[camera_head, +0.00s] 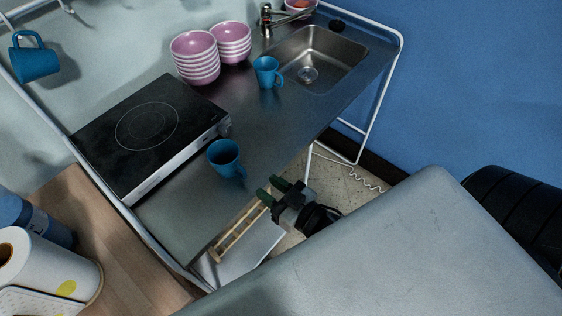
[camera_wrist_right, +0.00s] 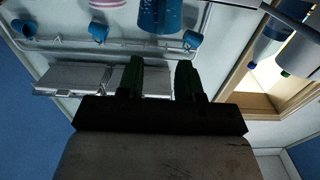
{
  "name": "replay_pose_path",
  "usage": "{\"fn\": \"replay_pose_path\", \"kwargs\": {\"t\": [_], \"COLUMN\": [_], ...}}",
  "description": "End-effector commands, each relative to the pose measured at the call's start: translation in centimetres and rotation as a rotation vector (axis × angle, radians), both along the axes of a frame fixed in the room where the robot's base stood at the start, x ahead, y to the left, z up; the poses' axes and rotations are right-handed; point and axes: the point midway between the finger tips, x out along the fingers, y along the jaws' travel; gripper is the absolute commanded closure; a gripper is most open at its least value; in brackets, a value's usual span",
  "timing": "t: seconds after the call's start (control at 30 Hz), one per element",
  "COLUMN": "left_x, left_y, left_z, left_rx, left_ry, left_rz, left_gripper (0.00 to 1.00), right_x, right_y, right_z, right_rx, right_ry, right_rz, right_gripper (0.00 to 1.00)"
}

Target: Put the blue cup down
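A blue cup (camera_head: 224,156) stands upright on the metal counter (camera_head: 262,142), just in front of the hob, with its handle side toward my right gripper (camera_head: 271,190). The gripper is open and empty at the counter's front edge. A small gap shows between its dark green fingertips and the cup. In the right wrist view the two fingers (camera_wrist_right: 159,78) are apart with nothing between them. My left gripper is not in view.
Another blue cup (camera_head: 267,72) stands by the sink (camera_head: 318,58), beside pink bowl stacks (camera_head: 194,57). A black hob (camera_head: 148,128) covers the counter's left part. A blue cup (camera_head: 34,60) hangs at the wall. A paper roll (camera_head: 50,272) is lower left. The counter's middle is bare.

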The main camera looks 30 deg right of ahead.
Motion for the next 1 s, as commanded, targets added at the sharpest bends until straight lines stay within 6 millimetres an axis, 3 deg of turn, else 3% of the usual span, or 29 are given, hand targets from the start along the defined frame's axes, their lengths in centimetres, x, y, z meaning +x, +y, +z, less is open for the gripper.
{"fn": "replay_pose_path", "kwargs": {"t": [0.23, 0.53, 0.63, 0.77, 0.87, 1.0], "left_x": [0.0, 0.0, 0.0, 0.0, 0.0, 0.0], "left_y": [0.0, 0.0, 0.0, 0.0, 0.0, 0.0], "left_z": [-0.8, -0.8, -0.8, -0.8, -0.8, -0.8], "left_rx": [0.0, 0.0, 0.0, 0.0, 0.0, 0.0], "left_ry": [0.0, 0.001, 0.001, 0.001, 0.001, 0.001], "left_rz": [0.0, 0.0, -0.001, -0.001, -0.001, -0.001], "left_gripper": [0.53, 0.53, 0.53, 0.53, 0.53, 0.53], "right_x": [-2.7, -3.0, -2.9, -2.9, -3.7, -7.0], "right_y": [-1.0, -1.1, -1.3, -2.2, -3.4, -5.0], "right_z": [-0.1, 0.1, -1.0, -6.7, -14.0, -24.5], "right_rx": [0.0, -0.001, -0.008, -0.046, -0.099, -0.183], "right_ry": [0.001, -0.001, 0.022, 0.142, 0.306, 0.567], "right_rz": [0.0, 0.001, -0.008, -0.051, -0.098, -0.149], "right_gripper": [0.64, 0.64, 0.64, 0.64, 0.64, 0.64]}}
